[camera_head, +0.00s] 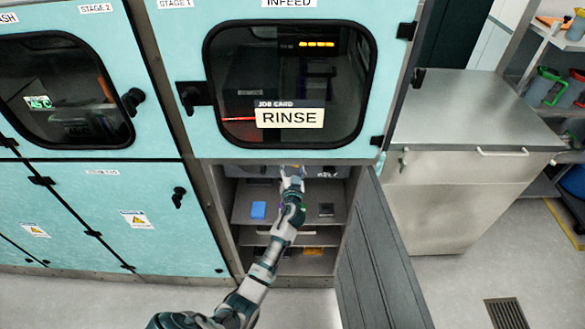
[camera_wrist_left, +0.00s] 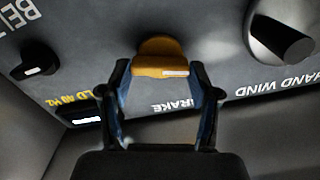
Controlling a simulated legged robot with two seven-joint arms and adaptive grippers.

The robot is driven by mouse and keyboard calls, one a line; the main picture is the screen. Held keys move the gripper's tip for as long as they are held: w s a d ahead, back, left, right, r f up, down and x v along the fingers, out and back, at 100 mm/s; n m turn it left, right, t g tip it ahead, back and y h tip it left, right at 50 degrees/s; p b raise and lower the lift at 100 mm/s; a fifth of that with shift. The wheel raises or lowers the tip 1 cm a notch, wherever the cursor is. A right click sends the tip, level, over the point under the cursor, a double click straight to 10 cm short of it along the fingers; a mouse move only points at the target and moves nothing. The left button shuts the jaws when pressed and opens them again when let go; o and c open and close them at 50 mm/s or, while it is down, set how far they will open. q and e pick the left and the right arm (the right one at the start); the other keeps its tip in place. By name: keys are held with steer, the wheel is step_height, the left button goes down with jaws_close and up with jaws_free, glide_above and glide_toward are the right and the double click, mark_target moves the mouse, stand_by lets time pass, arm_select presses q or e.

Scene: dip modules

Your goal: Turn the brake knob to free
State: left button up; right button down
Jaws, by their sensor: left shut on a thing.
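The brake knob (camera_wrist_left: 158,55) is yellow with a white mark on its edge. It sits on a dark panel (camera_wrist_left: 215,30) in the left wrist view, where the lettering reads upside down and "BRAKE" is partly visible by the knob. My left gripper (camera_wrist_left: 160,75) has a finger on each side of the knob and is shut on it. In the head view my left gripper (camera_head: 291,174) reaches into the open cabinet under the "RINSE" window, and the knob cannot be made out there. The marks for the knob's positions cannot be read. My right gripper is not in view.
On the panel are a black knob (camera_wrist_left: 38,58) near "BELT" and a grey cylinder (camera_wrist_left: 280,35) near "HAND WIND". An open cabinet door (camera_head: 375,260) stands right of my arm. A steel cabinet (camera_head: 460,190) stands further right.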

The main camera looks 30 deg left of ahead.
arm_select(q)
steer(key=shift+d+f+m+p, duration=0.15)
steer(key=shift+m+p, duration=0.25)
steer(key=shift+m, duration=1.95)
steer(key=shift+a+f+m+p, duration=0.1)
steer(key=shift+f+m+p, duration=0.3)
steer(key=shift+m, duration=2)
steer(key=shift+d+f+m+p, duration=0.1)
steer(key=shift+m+p, duration=0.35)
steer(key=shift+m, duration=1.9)
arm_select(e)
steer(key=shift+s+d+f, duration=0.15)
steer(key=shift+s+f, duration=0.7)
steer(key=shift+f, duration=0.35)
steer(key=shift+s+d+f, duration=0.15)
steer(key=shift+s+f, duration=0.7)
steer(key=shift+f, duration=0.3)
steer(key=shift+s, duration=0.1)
arm_select(q)
steer(key=o, duration=1.2)
steer(key=shift+c, duration=0.2)
steer(key=shift+r, duration=0.1)
steer(key=shift+r, duration=0.1)
steer(key=v, duration=1.2)
